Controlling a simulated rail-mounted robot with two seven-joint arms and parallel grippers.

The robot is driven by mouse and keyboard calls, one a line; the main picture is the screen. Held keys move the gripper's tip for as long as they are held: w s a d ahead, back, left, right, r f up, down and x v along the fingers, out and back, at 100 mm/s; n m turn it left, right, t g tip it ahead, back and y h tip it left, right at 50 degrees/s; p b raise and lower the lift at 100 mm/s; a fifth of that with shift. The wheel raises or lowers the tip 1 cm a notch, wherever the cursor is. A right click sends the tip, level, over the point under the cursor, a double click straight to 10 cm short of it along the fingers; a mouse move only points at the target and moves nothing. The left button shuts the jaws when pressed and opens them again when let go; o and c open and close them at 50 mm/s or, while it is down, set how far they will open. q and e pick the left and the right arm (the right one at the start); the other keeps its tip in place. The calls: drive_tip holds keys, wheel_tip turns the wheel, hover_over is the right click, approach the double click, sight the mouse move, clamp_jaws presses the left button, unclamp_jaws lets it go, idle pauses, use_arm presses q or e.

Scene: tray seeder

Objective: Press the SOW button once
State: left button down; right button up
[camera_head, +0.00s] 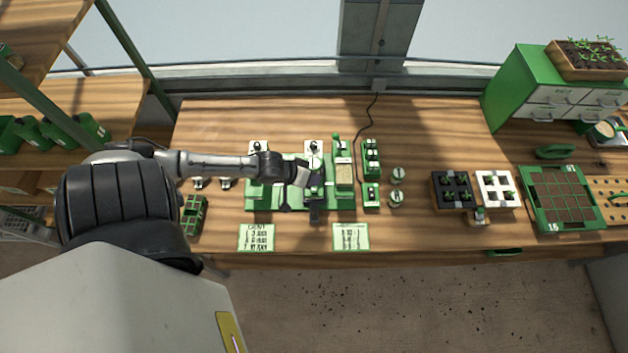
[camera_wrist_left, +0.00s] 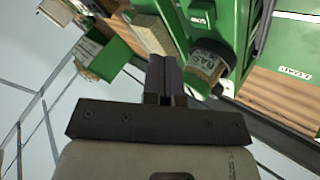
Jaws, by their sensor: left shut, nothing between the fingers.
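The green seeder (camera_head: 345,205) stands in the middle of the wooden bench. Green boxes with small dark and pale parts (camera_head: 372,194) stand along its right side. I cannot read the word SOW on any part, so I cannot tell which is the button. My left gripper (camera_head: 313,190) reaches in from the left over the middle of the seeder and covers part of it. In the left wrist view its two fingers (camera_wrist_left: 164,76) are together and empty, close to a labelled round jar (camera_wrist_left: 207,66) on a green machine body (camera_wrist_left: 225,30). I cannot tell whether they touch anything. My right gripper does not show.
Two printed cards (camera_head: 257,237) (camera_head: 351,236) lie at the bench's front edge. Two round pale-topped pieces (camera_head: 397,175) (camera_head: 396,198) stand right of the seeder. Farther right are black and white pots and a green tray (camera_head: 577,227). A black cable (camera_head: 366,122) runs behind.

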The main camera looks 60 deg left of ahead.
sight(313, 188)
use_arm(q)
drive_tip(key=shift+f+b, duration=0.3)
drive_tip(key=shift+f, duration=1.05)
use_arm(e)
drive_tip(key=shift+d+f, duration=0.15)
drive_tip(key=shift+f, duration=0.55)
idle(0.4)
use_arm(q)
drive_tip(key=shift+f, duration=0.4)
